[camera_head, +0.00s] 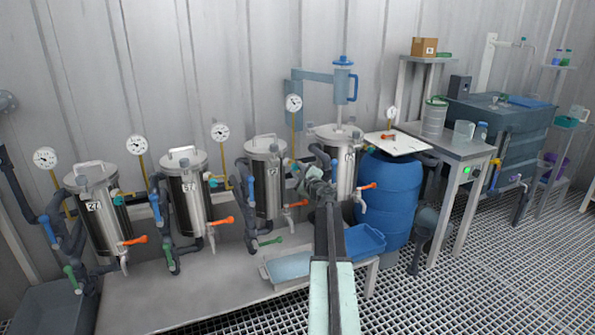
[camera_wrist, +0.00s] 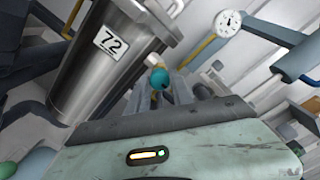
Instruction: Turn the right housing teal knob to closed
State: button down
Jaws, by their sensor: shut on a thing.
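Several steel housings stand in a row along the wall, and the rightmost one (camera_head: 336,135) is partly behind my gripper. My gripper (camera_head: 311,172) is in the gap between the two rightmost housings. In the wrist view, the teal knob (camera_wrist: 160,78) shows just right of a housing (camera_wrist: 104,60) labelled 72. My gripper's fingers (camera_wrist: 188,86) are shut on the teal knob at its pipe fitting. The fingers partly hide the fitting, and I cannot tell the knob's exact angle.
Orange-handled valves (camera_head: 298,204) and dark pipes (camera_head: 251,205) crowd the housings' fronts. A pressure gauge (camera_wrist: 229,23) stands close on the right. A blue tray (camera_head: 361,243) lies on the bench below, and a blue barrel (camera_head: 394,200) stands to the right.

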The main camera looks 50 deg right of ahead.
dwell(0.4)
jog(key=c, duration=1.1)
grip_release()
jog(key=shift+s, duration=0.1)
jog(key=v, duration=0.7)
jog(key=shift+s+a, duration=0.15)
jog(key=shift+s, duration=0.15)
